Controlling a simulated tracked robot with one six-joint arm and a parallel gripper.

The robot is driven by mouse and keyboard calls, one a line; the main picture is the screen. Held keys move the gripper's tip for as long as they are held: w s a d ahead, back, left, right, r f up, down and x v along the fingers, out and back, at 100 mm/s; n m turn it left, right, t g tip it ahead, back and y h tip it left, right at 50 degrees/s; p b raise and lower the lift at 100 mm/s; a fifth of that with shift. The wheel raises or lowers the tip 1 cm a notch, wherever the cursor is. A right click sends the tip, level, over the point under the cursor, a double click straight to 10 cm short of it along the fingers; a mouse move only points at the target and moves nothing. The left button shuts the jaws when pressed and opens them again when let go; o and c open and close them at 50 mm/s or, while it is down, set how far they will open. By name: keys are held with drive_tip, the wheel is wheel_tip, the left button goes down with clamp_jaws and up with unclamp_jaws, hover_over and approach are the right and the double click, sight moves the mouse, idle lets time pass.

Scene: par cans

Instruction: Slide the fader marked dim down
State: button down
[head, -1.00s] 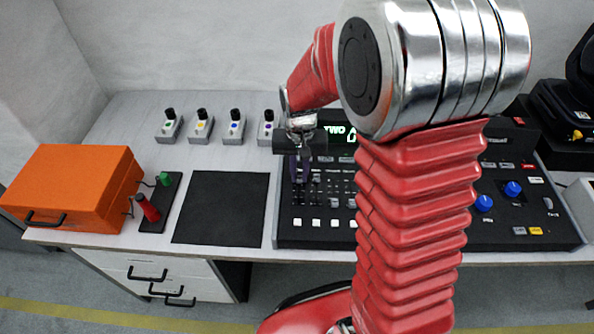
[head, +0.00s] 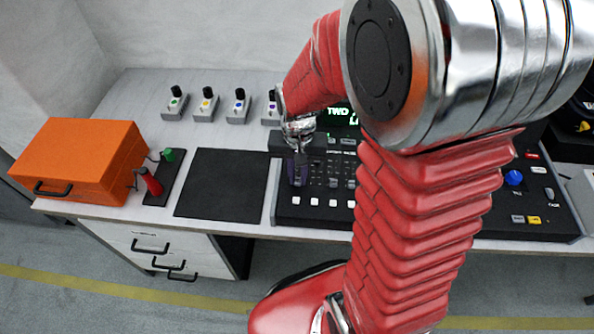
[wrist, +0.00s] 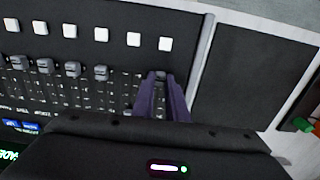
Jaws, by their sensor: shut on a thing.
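The control console (head: 400,222) lies on the desk, mostly behind my arm in the head view. My gripper (head: 298,182) points down at its left end. In the wrist view my gripper (wrist: 164,92) has its purple fingers closed around a small grey fader cap (wrist: 160,76), just below the last white button of the row. The fader's label cannot be read, so I cannot tell that it is dim. Other fader caps (wrist: 73,69) stand in line beside it, apart from the fingers.
White buttons (wrist: 133,39) line the console's front. A black mat (head: 222,183) lies beside the console. An orange case (head: 80,160) and a small box with red and green handles (head: 165,178) stand at left. Several small switch boxes (head: 206,106) stand behind.

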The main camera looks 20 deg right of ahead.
sight(298, 180)
drive_tip(key=shift+s, duration=0.1)
drive_tip(key=c, duration=1.7)
unclamp_jaws()
wheel_tip(298, 180, up, 14)
drive_tip(key=shift+f, duration=0.15)
drive_tip(key=shift+s+a+r+n+t, duration=0.55)
drive_tip(key=shift+s+r+n+t, duration=0.5)
drive_tip(key=shift+s, duration=0.7)
drive_tip(key=shift+s+a+r+n+t, duration=0.55)
drive_tip(key=shift+s+r+n+t, duration=0.25)
drive_tip(key=shift+s+r, duration=0.75)
drive_tip(key=shift+s+a+r+n+t, duration=0.55)
drive_tip(key=shift+s+r+n+t, duration=0.35)
drive_tip(key=shift+s, duration=1.1)
